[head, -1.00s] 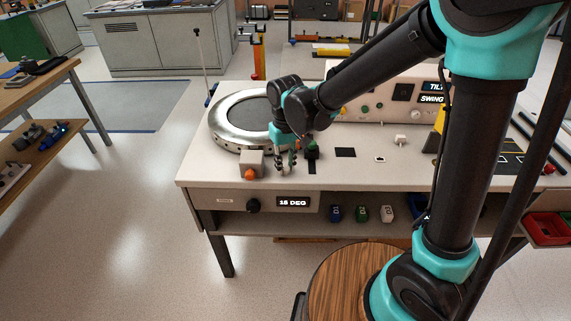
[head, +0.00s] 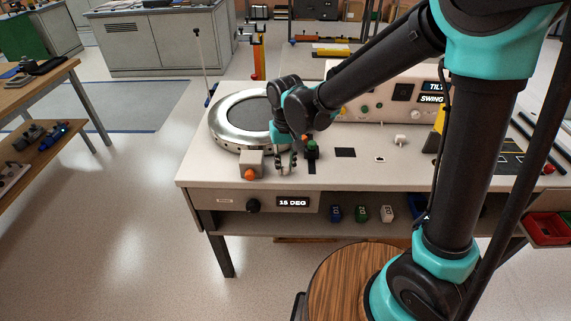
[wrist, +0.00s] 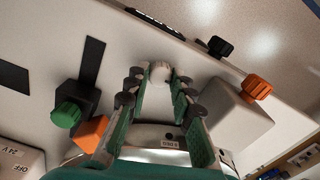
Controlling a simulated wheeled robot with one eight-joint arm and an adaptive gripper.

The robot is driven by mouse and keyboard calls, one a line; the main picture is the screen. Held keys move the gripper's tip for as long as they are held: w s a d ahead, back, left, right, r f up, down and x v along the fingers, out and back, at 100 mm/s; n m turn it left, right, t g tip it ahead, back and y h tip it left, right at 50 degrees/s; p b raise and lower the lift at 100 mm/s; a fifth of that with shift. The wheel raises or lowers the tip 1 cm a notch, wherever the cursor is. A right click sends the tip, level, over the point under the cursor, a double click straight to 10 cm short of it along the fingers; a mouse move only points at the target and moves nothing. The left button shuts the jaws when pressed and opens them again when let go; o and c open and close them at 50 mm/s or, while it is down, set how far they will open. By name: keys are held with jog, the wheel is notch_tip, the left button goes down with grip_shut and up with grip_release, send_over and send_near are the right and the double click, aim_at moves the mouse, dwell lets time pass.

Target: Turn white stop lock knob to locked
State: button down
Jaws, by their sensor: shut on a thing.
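The white knob (wrist: 160,71) sits on the pale bench top near its front edge, seen in the wrist view. My gripper (wrist: 157,86) reaches over it, with its green-padded fingers on either side and the knob between the dark fingertips. The gripper is shut on the knob. In the head view my gripper (head: 286,170) points down at the bench between the grey block and the black block, and its fingers hide most of the knob there. Any lock marking beside the knob is not readable.
A grey block (wrist: 232,114) with an orange knob (wrist: 257,87) stands close on one side. A black block with a green knob (wrist: 66,115) stands on the other. Behind is a round metal turntable (head: 227,134). A black knob (head: 253,205) and "15 DEG" display (head: 293,202) are on the front panel.

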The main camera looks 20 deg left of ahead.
aim_at(286, 167)
jog(key=c, duration=1.3)
grip_release()
notch_tip(286, 167, up, 12)
jog(key=shift+d, duration=0.1)
jog(key=w+d+f+m, duration=0.2)
jog(key=w+d+f, duration=0.1)
jog(key=d, duration=0.8)
jog(key=s+d+f+m+t, duration=0.1)
jog(key=s+d+f, duration=0.1)
jog(key=d, duration=0.6)
jog(key=s+d+f+m+t, duration=0.1)
jog(key=s+d+f, duration=0.1)
jog(key=d+f, duration=0.3)
jog(key=s+d+f+m+t, duration=0.1)
jog(key=s+d+f+t, duration=0.1)
jog(key=d, duration=1)
jog(key=shift+s+d+f+m, duration=0.15)
jog(key=shift+s+f+m, duration=0.15)
jog(key=shift+f, duration=0.4)
